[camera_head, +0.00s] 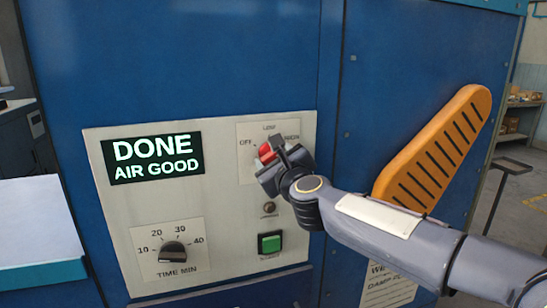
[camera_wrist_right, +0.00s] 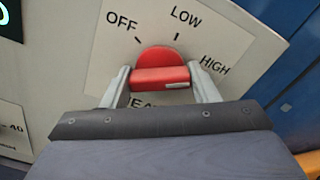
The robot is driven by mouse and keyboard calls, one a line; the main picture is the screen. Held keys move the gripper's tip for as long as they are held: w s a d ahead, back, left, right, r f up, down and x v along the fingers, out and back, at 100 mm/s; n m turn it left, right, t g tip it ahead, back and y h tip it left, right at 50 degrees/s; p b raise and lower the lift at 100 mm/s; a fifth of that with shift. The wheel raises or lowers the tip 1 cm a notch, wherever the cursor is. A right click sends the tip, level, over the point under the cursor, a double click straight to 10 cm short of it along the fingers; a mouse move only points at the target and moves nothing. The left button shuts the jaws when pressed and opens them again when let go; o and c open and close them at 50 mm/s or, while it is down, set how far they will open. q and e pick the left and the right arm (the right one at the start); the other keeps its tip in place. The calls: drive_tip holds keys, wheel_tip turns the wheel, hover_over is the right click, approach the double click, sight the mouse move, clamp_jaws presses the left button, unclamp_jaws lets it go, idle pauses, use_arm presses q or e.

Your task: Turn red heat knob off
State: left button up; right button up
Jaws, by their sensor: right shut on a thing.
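The red heat knob (camera_wrist_right: 160,62) sits on a pale label plate marked OFF, LOW and HIGH. Its raised bar lies level in the wrist view, with a white mark on its right half, the side of HIGH. The exact setting is hard to read. My right gripper (camera_wrist_right: 161,85) is shut on the knob, one finger at each end of the bar. In the head view the knob (camera_head: 266,151) shows red beside my right gripper (camera_head: 277,158), which covers part of it and the HIGH label. My left gripper is not in view.
The display (camera_head: 153,158) reads DONE, AIR GOOD. A black timer knob (camera_head: 172,251) sits lower left and a green button (camera_head: 270,243) below my gripper. A pale surface (camera_head: 35,222) is at far left.

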drive_tip(key=shift+n, duration=0.4)
drive_tip(key=n+p, duration=0.2)
drive_tip(key=n, duration=0.3)
drive_tip(key=shift+n, duration=0.3)
drive_tip(key=n+p, duration=0.1)
drive_tip(key=n, duration=0.2)
drive_tip(key=shift+r+n, duration=0.1)
drive_tip(key=shift+n, duration=0.2)
drive_tip(key=n+p, duration=0.1)
drive_tip(key=n, duration=0.2)
drive_tip(key=shift+n+p, duration=0.3)
drive_tip(key=shift+n, duration=0.1)
drive_tip(key=n+p, duration=0.2)
drive_tip(key=n, duration=0.3)
drive_tip(key=n+p, duration=0.1)
drive_tip(key=n, duration=0.4)
drive_tip(key=shift+f, duration=0.2)
drive_tip(key=o, duration=1)
drive_tip(key=shift+r, duration=0.1)
